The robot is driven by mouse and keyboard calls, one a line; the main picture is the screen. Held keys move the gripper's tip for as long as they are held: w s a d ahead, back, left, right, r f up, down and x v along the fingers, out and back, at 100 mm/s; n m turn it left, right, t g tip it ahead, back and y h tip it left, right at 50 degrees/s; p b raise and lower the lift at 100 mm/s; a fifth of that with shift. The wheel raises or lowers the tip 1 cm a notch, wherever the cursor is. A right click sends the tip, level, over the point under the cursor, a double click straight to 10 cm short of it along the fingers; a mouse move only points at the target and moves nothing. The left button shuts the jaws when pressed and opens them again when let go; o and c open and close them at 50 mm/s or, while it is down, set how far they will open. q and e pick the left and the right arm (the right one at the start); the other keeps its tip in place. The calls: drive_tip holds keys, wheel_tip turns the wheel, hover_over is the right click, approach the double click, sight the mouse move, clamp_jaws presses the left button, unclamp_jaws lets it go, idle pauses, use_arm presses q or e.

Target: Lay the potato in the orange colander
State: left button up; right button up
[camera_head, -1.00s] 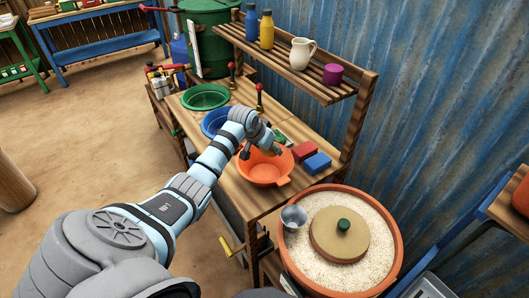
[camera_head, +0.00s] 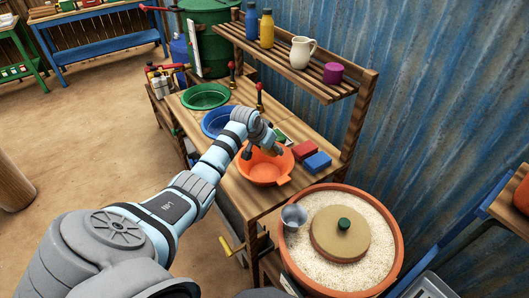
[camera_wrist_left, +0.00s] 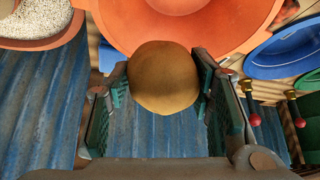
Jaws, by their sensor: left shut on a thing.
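The potato (camera_wrist_left: 163,78) is brown and round, between the two fingers of my left gripper (camera_wrist_left: 163,92) in the left wrist view. The gripper is shut on it. In the head view my left gripper (camera_head: 263,152) is over the orange colander (camera_head: 262,174), which stands on the wooden bench. The potato cannot be made out in the head view. The colander's wall (camera_wrist_left: 120,22) fills the top of the left wrist view, behind the potato. I cannot tell whether the potato touches it. My right gripper is not in view.
A blue bowl (camera_head: 214,122) and a green bowl (camera_head: 205,97) stand beyond the colander. A red block (camera_head: 304,150) and a blue block (camera_head: 318,162) lie to its right. A shelf (camera_head: 300,74) overhangs the back. A grain-filled tub (camera_head: 397,245) stands in front.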

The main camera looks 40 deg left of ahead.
use_arm(q)
drive_tip(key=b, duration=0.3)
approach(270, 169)
drive_tip(key=shift+w+d+r, duration=0.4)
drive_tip(key=shift+d+r, duration=0.1)
drive_tip(key=shift+d, duration=0.15)
drive_tip(key=shift+w+d+r, duration=0.4)
drive_tip(key=shift+d+r, duration=0.1)
drive_tip(key=shift+d, duration=0.2)
drive_tip(key=shift+f+b, duration=1.95)
drive_tip(key=shift+f, duration=0.6)
idle(0.4)
drive_tip(key=o, duration=1.3)
drive_tip(key=shift+s, duration=0.1)
drive_tip(key=v, duration=1.2)
